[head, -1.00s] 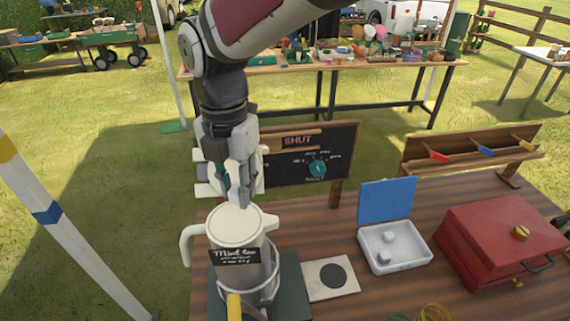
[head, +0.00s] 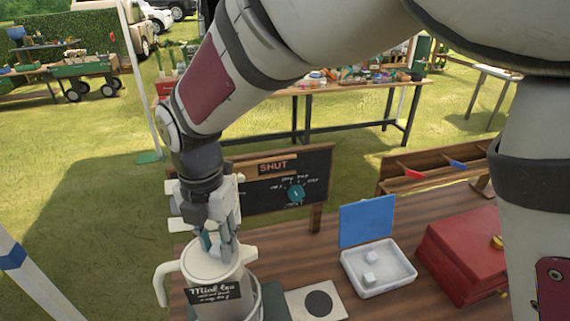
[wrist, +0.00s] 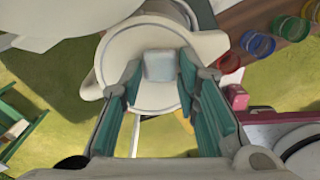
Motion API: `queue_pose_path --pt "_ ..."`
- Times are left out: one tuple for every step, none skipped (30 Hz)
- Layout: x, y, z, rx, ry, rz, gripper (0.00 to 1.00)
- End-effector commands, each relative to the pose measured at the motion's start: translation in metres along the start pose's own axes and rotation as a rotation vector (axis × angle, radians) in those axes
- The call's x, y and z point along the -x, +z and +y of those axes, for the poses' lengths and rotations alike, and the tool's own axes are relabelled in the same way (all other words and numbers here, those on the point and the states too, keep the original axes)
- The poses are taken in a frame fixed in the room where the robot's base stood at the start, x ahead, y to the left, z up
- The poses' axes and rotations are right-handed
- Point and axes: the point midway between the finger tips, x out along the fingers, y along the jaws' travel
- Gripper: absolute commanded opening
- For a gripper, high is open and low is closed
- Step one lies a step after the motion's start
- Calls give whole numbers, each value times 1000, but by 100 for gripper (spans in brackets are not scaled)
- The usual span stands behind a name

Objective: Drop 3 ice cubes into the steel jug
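The jug (head: 208,268) is pale, with a handle on the left, a spout on the right and a dark "Mint tea" sign in front of it. In the wrist view its open mouth (wrist: 153,103) lies beneath my fingers. My gripper (head: 217,250) points down over the jug. In the wrist view its teal-padded fingers (wrist: 160,66) sit either side of a whitish ice cube (wrist: 159,66), which appears pinched at the tips above the mouth. Two ice cubes (head: 372,256) (head: 370,280) lie in the white tray (head: 400,274). The jug's bottom inside is mostly hidden.
The tray's blue lid (head: 366,222) stands open. A white plate with a dark disc (head: 318,303) lies between jug and tray. A red box (head: 462,250) is at the right. A chalkboard (head: 262,195) stands behind the jug, close to my gripper.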

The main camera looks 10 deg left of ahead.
Motion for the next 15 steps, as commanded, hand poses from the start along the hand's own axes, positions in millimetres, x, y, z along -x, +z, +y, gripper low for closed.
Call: queue_pose_path --pt "0 0 0 0 0 0 47" --pt "0 0 0 0 0 0 48" --pt "0 0 0 0 0 0 48" --pt "0 0 0 0 0 0 48" --pt "0 0 0 0 0 0 48" --pt "0 0 0 0 0 0 48" --pt "0 0 0 0 0 0 48" --pt "0 0 0 0 0 0 48" --pt "0 0 0 0 0 0 48" --pt "1 0 0 0 0 0 48" --pt "1 0 0 0 1 0 48" --pt "3 0 0 0 1 -1 48" --pt "5 0 0 0 2 -1 48" --pt "8 0 1 0 2 -1 48" --pt "12 1 1 -1 3 -1 48"
